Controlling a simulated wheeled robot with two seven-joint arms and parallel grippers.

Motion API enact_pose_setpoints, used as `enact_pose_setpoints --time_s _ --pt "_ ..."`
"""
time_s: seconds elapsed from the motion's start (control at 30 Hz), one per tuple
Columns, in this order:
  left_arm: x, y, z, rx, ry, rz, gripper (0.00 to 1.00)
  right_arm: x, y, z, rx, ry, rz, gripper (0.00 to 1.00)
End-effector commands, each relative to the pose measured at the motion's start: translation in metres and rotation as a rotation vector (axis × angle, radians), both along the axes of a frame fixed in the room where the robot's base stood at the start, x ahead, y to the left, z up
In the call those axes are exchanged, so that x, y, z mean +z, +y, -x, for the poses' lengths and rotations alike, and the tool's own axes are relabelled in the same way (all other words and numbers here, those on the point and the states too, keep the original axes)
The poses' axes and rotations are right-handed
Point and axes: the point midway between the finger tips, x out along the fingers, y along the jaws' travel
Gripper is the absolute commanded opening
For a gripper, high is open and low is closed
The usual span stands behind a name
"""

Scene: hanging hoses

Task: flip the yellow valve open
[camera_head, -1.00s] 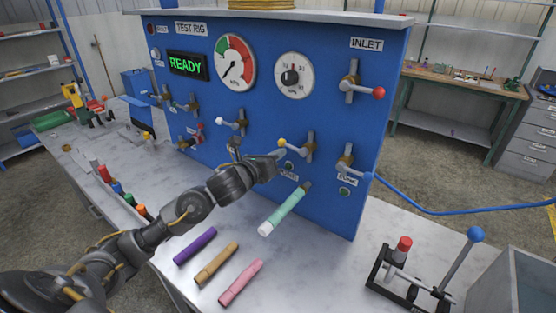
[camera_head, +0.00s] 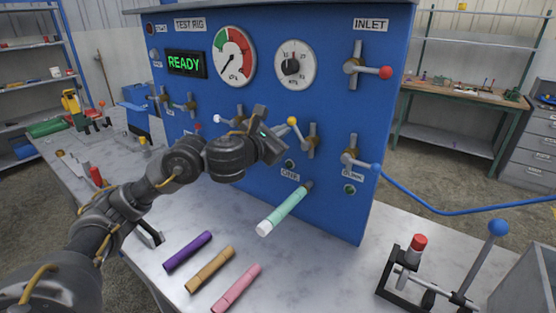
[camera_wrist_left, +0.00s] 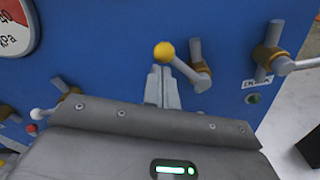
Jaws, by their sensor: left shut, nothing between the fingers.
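The yellow valve (camera_head: 309,146) is on the blue panel, with a brass body on a grey upright pipe. Its lever slants up and left to a yellow ball knob (camera_head: 292,121). In the left wrist view the yellow knob (camera_wrist_left: 164,53) sits at the tips of my left gripper (camera_wrist_left: 162,75), whose fingers are shut with nothing between them. In the head view my left gripper (camera_head: 281,133) is just left of and below the knob, its fingers mostly hidden by its own body. I cannot tell whether they touch the lever. My right gripper is not in view.
A blue-knobbed valve (camera_head: 350,159) is to the right, a red-knobbed one (camera_head: 356,69) above it, and a white-knobbed one (camera_head: 218,119) to the left. A green tube (camera_head: 284,208) juts out below. Purple, tan and pink tubes (camera_head: 236,289) lie on the bench.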

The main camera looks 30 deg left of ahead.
Motion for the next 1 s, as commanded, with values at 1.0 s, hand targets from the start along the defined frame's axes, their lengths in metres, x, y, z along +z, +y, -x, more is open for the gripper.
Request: enact_pose_setpoints --time_s 1.0 --pt "0.022 -0.032 0.004 -0.002 -0.083 -0.598 0.0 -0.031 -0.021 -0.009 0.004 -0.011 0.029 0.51"
